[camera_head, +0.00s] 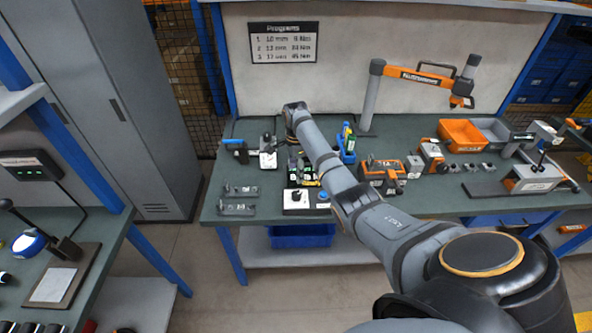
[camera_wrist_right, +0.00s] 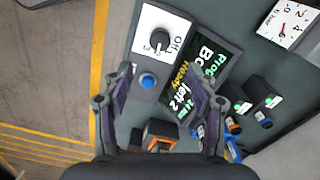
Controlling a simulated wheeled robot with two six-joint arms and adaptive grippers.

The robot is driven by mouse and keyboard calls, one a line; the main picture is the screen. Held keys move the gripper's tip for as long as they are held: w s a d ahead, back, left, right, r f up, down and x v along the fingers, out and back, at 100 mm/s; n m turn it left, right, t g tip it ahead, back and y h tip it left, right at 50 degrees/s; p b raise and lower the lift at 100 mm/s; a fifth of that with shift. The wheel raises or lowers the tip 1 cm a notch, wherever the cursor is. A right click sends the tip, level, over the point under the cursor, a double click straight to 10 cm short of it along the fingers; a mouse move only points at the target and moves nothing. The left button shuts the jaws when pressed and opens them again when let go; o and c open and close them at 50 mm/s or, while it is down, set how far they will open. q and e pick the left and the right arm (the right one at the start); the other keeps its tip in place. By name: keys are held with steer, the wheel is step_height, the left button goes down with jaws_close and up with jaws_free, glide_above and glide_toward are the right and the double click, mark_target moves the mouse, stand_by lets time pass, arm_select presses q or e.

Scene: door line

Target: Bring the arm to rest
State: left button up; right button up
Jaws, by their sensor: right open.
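My right arm (camera_head: 395,230) comes in from the lower right and reaches over the green workbench (camera_head: 450,200). Its wrist is above the left half of the bench. In the right wrist view my right gripper (camera_wrist_right: 162,82) is open, its two dark fingers wide apart with nothing held between them. Below it are a control box with a white dial plate and black knob (camera_wrist_right: 160,39), a blue button (camera_wrist_right: 148,80) and a dark display (camera_wrist_right: 205,75) with coloured text. The gripper is small and partly hidden in the head view. My left gripper is not in view.
An orange-grey tool stand (camera_head: 420,77) rises at the back of the bench. An orange bin (camera_head: 462,134) and a press-like device (camera_head: 535,176) are at right. Metal fixtures (camera_head: 238,209) lie front left.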

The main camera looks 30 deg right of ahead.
stand_by(0.4)
steer(key=s+a+f+n+t+h, duration=0.1)
steer(key=s+a+f+n, duration=0.5)
steer(key=s+f+n, duration=0.3)
steer(key=s+a+r+n+t, duration=0.1)
steer(key=s+a+r+n, duration=0.2)
steer(key=s+n, duration=0.5)
steer(key=s+a+r+n+t, duration=0.2)
steer(key=s+a+r+n, duration=0.25)
steer(key=s, duration=0.75)
steer(key=s+d+f+g+b, duration=0.1)
steer(key=s+d+f, duration=0.1)
steer(key=f, duration=1.4)
steer(key=s+d+f+g+b, duration=0.1)
steer(key=d+f, duration=0.1)
steer(key=f, duration=1.4)
steer(key=s+f+b, duration=0.1)
steer(key=s+f, duration=1.4)
steer(key=s, duration=0.3)
steer(key=shift+d+m+g, duration=0.25)
steer(key=shift+m+g, duration=0.1)
steer(key=shift+g, duration=0.05)
